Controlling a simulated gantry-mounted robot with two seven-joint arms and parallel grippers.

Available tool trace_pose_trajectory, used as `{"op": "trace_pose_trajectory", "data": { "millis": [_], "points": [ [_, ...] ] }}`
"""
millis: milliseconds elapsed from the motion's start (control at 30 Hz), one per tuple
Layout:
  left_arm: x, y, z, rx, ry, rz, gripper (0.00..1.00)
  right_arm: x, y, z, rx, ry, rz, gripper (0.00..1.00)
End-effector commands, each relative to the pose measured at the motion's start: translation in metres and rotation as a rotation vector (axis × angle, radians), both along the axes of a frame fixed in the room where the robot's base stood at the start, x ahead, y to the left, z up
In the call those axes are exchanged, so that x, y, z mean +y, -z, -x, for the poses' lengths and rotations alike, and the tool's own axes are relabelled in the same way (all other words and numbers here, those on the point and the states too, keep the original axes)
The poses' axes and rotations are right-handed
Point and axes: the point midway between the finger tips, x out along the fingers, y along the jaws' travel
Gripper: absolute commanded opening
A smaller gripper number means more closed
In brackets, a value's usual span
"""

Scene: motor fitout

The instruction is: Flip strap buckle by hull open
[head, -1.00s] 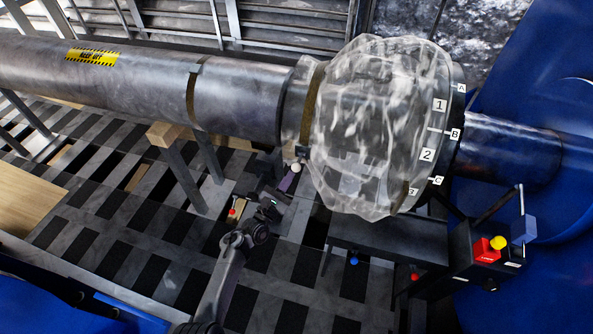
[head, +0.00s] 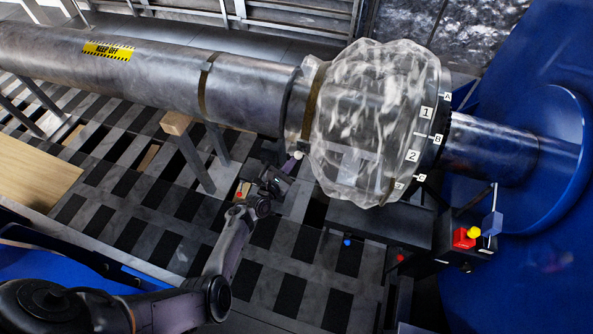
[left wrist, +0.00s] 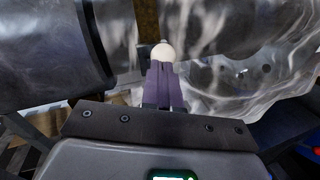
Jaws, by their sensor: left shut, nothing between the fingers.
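A brown strap (head: 311,103) runs around the shaft beside the clear plastic cover (head: 365,120). A small white ball knob (head: 298,155) shows at its lower end; it also shows in the left wrist view (left wrist: 163,50). My right gripper is not in view.
A second strap (head: 204,88) circles the pipe farther left. A wooden-topped stand (head: 175,124) is under the pipe. A control box with a red and yellow button (head: 465,237) stands at right, before the blue hull (head: 550,240). The gridded floor is open below.

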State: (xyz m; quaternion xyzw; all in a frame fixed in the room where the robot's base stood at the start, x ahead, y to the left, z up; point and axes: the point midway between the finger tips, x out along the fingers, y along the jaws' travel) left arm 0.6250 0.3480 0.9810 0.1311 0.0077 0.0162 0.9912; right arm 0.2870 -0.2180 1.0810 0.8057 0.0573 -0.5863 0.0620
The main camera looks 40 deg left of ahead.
Motion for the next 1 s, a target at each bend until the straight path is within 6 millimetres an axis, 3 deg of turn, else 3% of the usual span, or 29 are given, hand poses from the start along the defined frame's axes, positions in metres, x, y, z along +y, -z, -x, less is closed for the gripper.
{"op": "trace_pose_trajectory", "data": {
  "millis": [467,667,833,1000],
  "points": [
    [0.001,0.0,0.0,0.0,-0.001,0.0,0.0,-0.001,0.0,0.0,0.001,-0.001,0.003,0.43],
    [0.0,0.01,0.006,0.001,0.004,0.0,0.0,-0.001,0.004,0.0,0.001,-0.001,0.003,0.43],
    [-0.002,0.03,0.018,0.002,0.012,0.001,0.0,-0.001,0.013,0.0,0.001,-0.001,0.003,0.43],
    [-0.004,0.023,0.053,0.002,0.011,0.0,0.0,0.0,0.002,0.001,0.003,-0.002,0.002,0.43]
  ]
}}
